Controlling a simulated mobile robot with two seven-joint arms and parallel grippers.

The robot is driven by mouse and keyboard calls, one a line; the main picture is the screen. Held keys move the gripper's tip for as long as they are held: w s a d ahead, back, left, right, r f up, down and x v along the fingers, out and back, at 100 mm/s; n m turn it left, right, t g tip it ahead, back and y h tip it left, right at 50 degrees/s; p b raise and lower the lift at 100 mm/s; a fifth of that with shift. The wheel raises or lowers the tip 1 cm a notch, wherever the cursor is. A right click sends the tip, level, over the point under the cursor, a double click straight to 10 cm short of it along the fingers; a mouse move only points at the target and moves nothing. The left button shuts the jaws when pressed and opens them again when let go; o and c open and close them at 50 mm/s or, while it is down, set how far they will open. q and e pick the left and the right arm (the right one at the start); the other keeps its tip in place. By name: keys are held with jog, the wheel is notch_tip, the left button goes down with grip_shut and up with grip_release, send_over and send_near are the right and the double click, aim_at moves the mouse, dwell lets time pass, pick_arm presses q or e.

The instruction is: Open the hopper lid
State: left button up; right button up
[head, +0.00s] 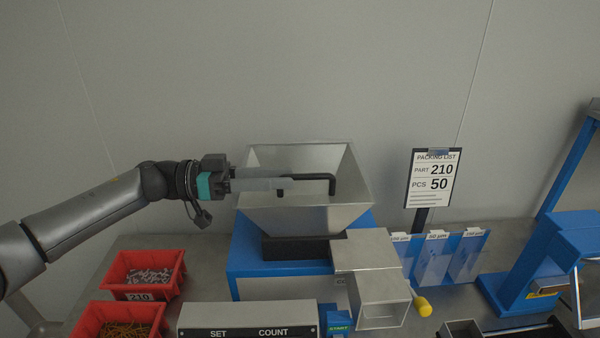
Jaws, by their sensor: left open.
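The hopper (300,218) is a silver metal funnel on a blue-and-white machine. Its pale metal lid (300,158) appears to lie flat across the top, closed. A black bar handle (322,177) stands on the lid. My left gripper (290,184) reaches in from the left, over the lid, with its long grey fingers at the left part of the handle. It is open. The fingers hide part of the handle, and I cannot tell whether they touch it. My right gripper is not in view.
Red bins (176,279) of small parts stand at the lower left. A control box (250,320) is in front. A metal chute (380,290), blue pouches (433,262), a packing list sign (433,180) and a blue machine (545,255) are to the right.

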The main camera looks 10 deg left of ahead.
aim_at(300, 178)
pick_arm(q)
jog(key=shift+w+d, duration=0.2)
jog(key=shift+d, duration=0.85)
jog(key=shift+w+d, duration=0.2)
jog(key=shift+d, duration=0.8)
jog(key=shift+c, duration=0.3)
grip_shut()
jog(key=shift+f, duration=0.1)
